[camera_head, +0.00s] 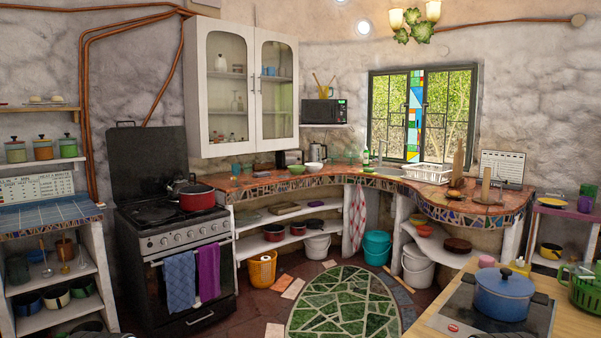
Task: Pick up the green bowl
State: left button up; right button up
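A small green bowl (297,170) sits on the mosaic counter (262,186) in the middle of the head view, right of the white wall cabinet. The counter is across the room, beyond the open floor. Only dark bits of what look like my arms show at the bottom edge, at the lower left and lower right. No gripper fingers can be made out, and nothing of mine is near the bowls.
A green mosaic rug (345,308) lies on the floor before the counter. A black stove (178,255) stands left. An orange bucket (262,270) and a teal bucket (376,247) stand by the counter. A wooden table (575,325) with a blue pot (502,295) is close at right.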

aim_at(294, 170)
jog(key=u, duration=0.55)
jog(key=i+u, duration=0.25)
jog(key=i, duration=1.75)
jog(key=i+l+z, duration=0.2)
jog(key=i+z, duration=0.8)
jog(key=i, duration=0.15)
jog(key=i+j+z, duration=0.3)
jog(key=i+z, duration=0.15)
jog(key=i, duration=1.25)
jog(key=i+l, duration=0.1)
jog(key=i, duration=1.15)
